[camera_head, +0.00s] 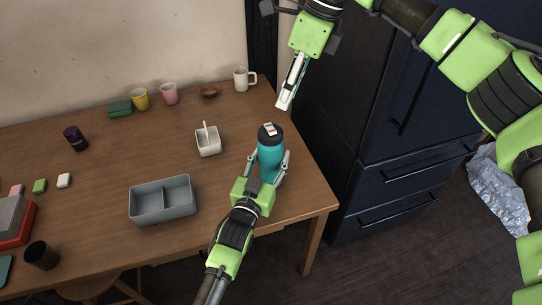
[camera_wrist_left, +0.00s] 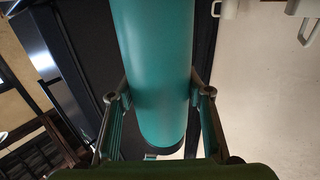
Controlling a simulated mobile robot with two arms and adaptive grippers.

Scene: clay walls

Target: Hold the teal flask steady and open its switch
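The teal flask (camera_head: 270,150) stands upright near the table's right end, with a dark lid and a small white switch (camera_head: 271,130) on top. My left gripper (camera_head: 268,172) has its fingers on both sides of the flask body, closed against it. The left wrist view, which looks upside down, shows the flask (camera_wrist_left: 158,65) between the two fingers (camera_wrist_left: 160,95), its dark lid end at the bottom. I cannot tell whether its base touches the table. My right gripper (camera_head: 284,103) is above and right of the lid, apart from it, its pale fingers together and empty.
A grey divided tray (camera_head: 133,208) and a white square holder (camera_head: 208,143) are left of the flask. Cups, a white mug (camera_head: 241,80) and a brown bowl (camera_head: 209,92) line the back. A dark fridge (camera_head: 345,140) stands just right of the table (camera_head: 110,165).

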